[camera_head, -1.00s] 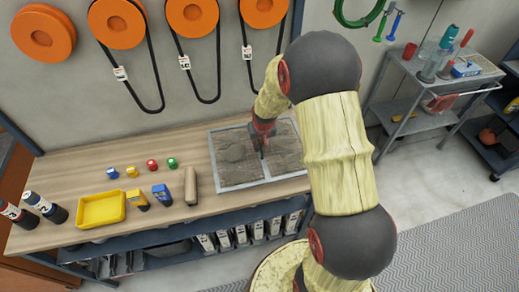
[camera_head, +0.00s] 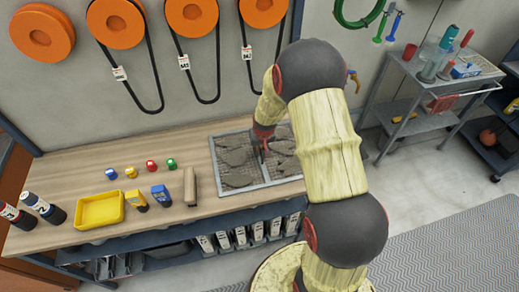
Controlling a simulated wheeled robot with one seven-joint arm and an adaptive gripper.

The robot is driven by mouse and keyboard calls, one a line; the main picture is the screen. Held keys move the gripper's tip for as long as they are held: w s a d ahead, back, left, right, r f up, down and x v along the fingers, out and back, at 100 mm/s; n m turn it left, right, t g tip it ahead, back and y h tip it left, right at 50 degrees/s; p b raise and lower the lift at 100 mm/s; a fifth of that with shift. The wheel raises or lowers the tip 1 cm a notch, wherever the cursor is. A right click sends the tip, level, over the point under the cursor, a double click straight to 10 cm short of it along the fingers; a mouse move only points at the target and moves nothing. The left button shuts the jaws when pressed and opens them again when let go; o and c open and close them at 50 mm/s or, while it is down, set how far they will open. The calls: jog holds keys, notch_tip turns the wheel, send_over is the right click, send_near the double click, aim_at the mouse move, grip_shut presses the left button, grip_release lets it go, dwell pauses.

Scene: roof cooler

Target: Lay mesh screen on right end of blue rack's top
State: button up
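The mesh screen (camera_head: 239,182) is a grey rectangular frame with dark patches on its mesh and a bar across its middle. It lies flat at the right end of the wooden top (camera_head: 60,177) of the blue rack (camera_head: 187,217), close to the surface; whether it touches all over I cannot tell. My gripper (camera_head: 262,149) is over the screen's middle, with its small fingertips at the middle bar, and it appears shut on it. My arm comes in from the right and hides part of the screen's far right side.
A brown block (camera_head: 190,188) stands just left of the screen. Further left are small coloured caps (camera_head: 151,165), yellow and blue tools (camera_head: 161,195), a yellow tray (camera_head: 100,210) and dark bottles (camera_head: 45,208). A grey cart (camera_head: 424,92) stands at the right.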

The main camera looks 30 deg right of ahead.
jog(key=o, duration=0.4)
jog(key=shift+c, duration=0.2)
jog(key=shift+r, duration=0.2)
jog(key=s+a+r+n+p, duration=0.1)
jog(key=s+a+r, duration=0.25)
jog(key=r, duration=0.65)
jog(key=s+a+r+t, duration=0.1)
jog(key=s+a+r, duration=0.25)
jog(key=r, duration=0.55)
jog(key=s+a+r+n+p, duration=0.1)
jog(key=s+a+r, duration=0.3)
jog(key=r, duration=0.6)
jog(key=s+a+r, duration=0.3)
jog(key=s, duration=0.5)
jog(key=s+a+r+n+t+y, duration=0.1)
jog(key=s+r, duration=0.3)
jog(key=s, duration=0.5)
jog(key=shift+s+a+r, duration=0.15)
jog(key=shift+a, duration=0.75)
jog(key=shift+b, duration=0.3)
